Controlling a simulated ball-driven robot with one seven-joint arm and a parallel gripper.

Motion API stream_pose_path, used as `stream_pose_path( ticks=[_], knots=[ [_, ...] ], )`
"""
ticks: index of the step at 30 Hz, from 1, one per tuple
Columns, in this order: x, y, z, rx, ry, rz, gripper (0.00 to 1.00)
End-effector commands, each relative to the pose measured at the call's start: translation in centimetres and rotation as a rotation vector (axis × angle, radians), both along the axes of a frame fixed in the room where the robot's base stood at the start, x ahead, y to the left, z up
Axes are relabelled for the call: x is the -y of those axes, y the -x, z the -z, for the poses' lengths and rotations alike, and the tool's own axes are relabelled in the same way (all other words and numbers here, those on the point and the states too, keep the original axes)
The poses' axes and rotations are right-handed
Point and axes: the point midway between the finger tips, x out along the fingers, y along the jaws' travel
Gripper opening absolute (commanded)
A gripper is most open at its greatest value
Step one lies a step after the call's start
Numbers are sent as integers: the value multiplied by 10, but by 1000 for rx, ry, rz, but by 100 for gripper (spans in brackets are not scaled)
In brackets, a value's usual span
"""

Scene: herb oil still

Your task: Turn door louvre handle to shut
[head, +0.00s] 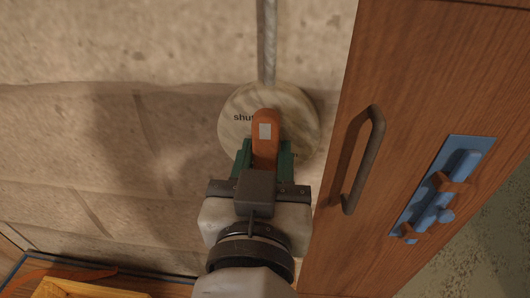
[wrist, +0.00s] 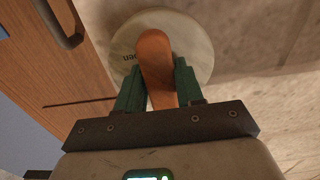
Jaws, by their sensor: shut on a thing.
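In the head view the lever points roughly upright. My gripper (head: 264,158) is shut on the lever's lower part, green fingers on either side. In the wrist view the handle (wrist: 155,60) sits between the green fingers of my gripper (wrist: 160,85), with the plate (wrist: 200,45) behind it showing letters ending "en".
A wooden door (head: 420,70) with a dark pull handle (head: 364,160) and a blue bolt latch (head: 441,187) stands close on the right. A grey rod (head: 267,40) runs up from the plate. A yellow wooden box (head: 90,288) lies at bottom left. The wall to the left is clear.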

Motion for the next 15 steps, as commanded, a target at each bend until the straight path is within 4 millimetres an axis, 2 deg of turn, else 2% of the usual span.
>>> stream_pose_path(
  ticks=[11, 12, 15],
  knots=[
    [0, 0, 1, -2, 10, 0, 7],
    [0, 0, 1, -2, 10, 0, 40],
    [0, 0, 1, -1, 9, 0, 49]
  ],
)
